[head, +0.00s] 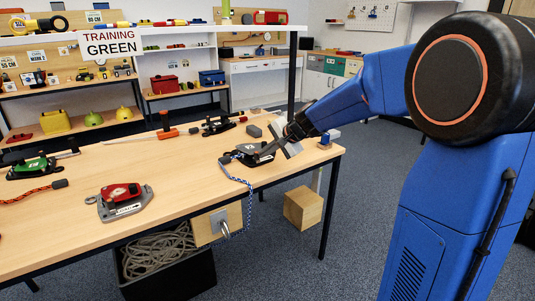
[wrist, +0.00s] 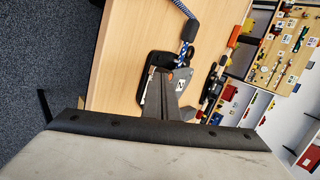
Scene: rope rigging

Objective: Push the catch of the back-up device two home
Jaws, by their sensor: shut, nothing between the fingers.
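The back-up device two (head: 246,154) is a black device with a small white label, lying near the right end of the wooden table. It also shows in the wrist view (wrist: 183,73), with a blue-and-white rope running into it. My gripper (head: 262,154) is shut and empty, with its fingertips low over the device's right side. In the wrist view my grey fingers (wrist: 165,95) overlap the device's near part. I cannot tell whether they touch it. The catch is not clearly made out, so I cannot tell its position.
A red device (head: 125,202), a green device (head: 41,166) and an orange-handled tool (head: 165,132) lie further left on the table (head: 190,172). A small blue-and-wood block (head: 329,137) stands near the right edge. A clamp block (head: 218,226) hangs at the front edge.

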